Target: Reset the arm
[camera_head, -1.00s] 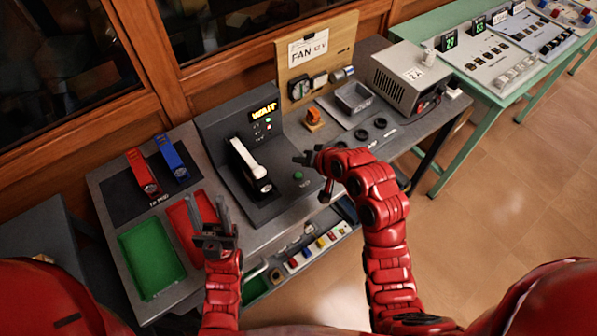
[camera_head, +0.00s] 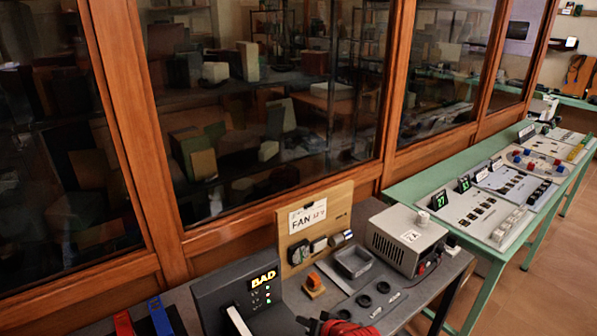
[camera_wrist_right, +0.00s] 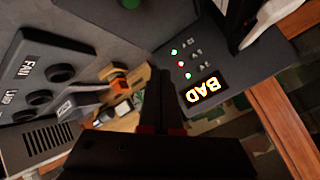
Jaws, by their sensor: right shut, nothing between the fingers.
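My right gripper (camera_head: 312,323) shows only in part at the bottom edge of the head view, in front of the dark test machine (camera_head: 240,292). In the right wrist view its dark fingers (camera_wrist_right: 158,92) are together with nothing between them. The machine's display (camera_head: 263,280) reads BAD in yellow, and the display also shows in the right wrist view (camera_wrist_right: 204,92). Small lights sit beside it. My left gripper is out of the head view.
A wooden FAN board (camera_head: 322,222), a grey metal tray (camera_head: 354,262) and a grey power supply box (camera_head: 403,240) stand on the workbench. Red (camera_head: 123,324) and blue (camera_head: 160,317) devices show at lower left. A green table (camera_head: 420,190) is at right, glass cabinets behind.

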